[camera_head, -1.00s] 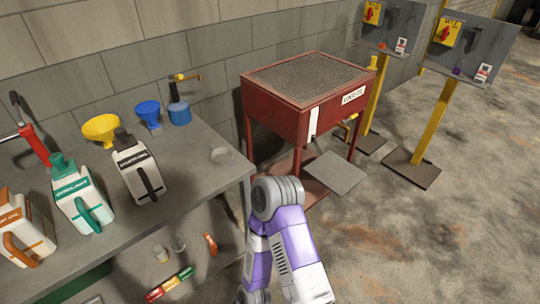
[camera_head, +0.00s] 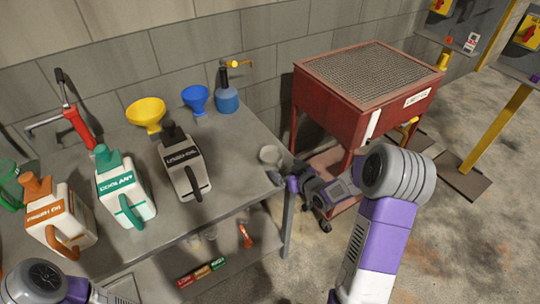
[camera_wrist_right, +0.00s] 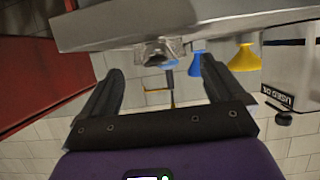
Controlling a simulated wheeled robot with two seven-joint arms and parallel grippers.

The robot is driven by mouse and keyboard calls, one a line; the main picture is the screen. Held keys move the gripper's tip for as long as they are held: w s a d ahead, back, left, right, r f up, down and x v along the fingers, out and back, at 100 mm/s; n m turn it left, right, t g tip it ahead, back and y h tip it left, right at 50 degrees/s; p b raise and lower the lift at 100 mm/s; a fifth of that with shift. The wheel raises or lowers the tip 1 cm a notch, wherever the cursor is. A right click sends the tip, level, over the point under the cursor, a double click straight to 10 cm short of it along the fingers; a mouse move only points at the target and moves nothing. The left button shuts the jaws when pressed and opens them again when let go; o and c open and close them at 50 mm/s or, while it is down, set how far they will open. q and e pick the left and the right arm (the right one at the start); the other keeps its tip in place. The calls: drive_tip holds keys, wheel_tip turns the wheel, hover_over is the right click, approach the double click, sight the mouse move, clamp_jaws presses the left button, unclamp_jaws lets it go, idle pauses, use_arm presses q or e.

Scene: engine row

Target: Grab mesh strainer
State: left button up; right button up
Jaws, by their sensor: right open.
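The mesh strainer, a small round grey cup shape (camera_head: 270,156), sits on the grey workbench near its right end. In the right wrist view, which is turned over, the strainer (camera_wrist_right: 158,52) shows at the bench edge, just beyond the gap between my fingers. My right gripper (camera_head: 284,174) is at the bench's right edge, close to the strainer. It also shows in the right wrist view (camera_wrist_right: 161,72), where its two dark fingers are apart with nothing between them. Only a part of my left arm shows at the lower left; its gripper is out of view.
The bench (camera_head: 235,165) holds a used-oil jug (camera_head: 186,172), a coolant jug (camera_head: 124,192), a yellow funnel (camera_head: 146,112), a blue funnel (camera_head: 195,98) and a blue bottle (camera_head: 228,98). A red mesh-topped cabinet (camera_head: 330,105) stands to the right.

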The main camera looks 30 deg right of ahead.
sight(281, 165)
drive_tip(key=x, duration=0.4)
drive_tip(key=shift+w+d+f+b, duration=0.15)
drive_tip(key=shift+w+b, duration=0.15)
drive_tip(key=shift+w, duration=0.1)
drive_tip(key=c, duration=1.8)
